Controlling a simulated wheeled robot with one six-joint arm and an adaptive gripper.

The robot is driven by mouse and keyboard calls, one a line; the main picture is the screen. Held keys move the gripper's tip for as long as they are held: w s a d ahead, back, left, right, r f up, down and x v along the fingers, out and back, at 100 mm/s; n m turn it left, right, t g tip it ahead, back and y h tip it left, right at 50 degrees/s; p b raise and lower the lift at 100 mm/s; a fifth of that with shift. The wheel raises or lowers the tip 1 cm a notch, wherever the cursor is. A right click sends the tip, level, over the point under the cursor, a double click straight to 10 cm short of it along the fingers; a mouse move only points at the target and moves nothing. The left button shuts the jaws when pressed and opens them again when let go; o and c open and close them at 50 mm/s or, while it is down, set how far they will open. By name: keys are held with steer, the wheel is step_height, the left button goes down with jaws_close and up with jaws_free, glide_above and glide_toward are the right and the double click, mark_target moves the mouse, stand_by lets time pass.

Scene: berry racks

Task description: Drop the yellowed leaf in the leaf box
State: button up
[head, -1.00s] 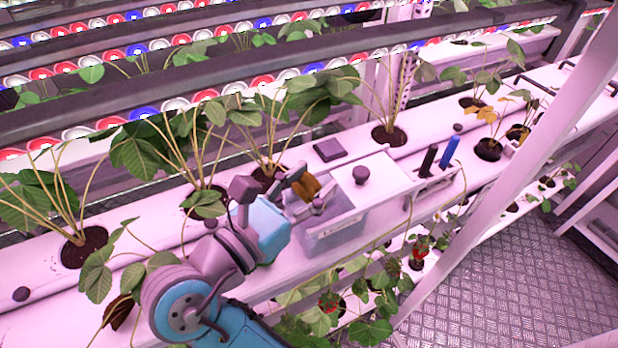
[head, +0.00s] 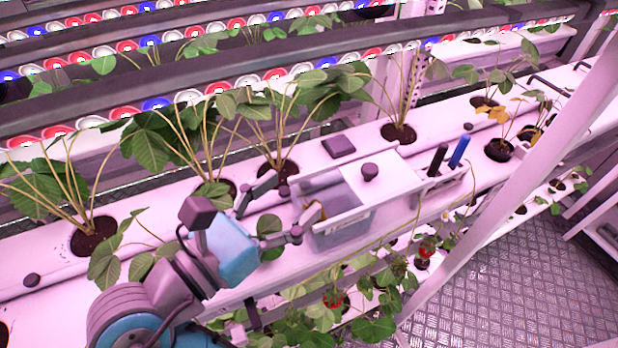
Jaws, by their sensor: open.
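The leaf box (head: 341,236) is a translucent bin set in the white rack shelf. Its left part is open, and a white lid with a dark knob covers its right part. The yellowed leaf (head: 313,213) shows as a small brown-yellow patch inside the left end of the open part, partly hidden by the box wall and a finger. My gripper (head: 293,203) is open, with its fingers spread apart at the left end of the box. Nothing is held between them.
Leafy plants grow in holes along the shelf behind and left of my gripper. A black handle (head: 438,160) and a blue one (head: 459,151) stand right of the box. A plant with yellow leaves (head: 500,113) is farther right. A slanted white post (head: 500,200) crosses the right side.

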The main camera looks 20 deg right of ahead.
steer(key=v, duration=0.5)
steer(key=shift+s+a, duration=0.15)
steer(key=shift+a, duration=0.15)
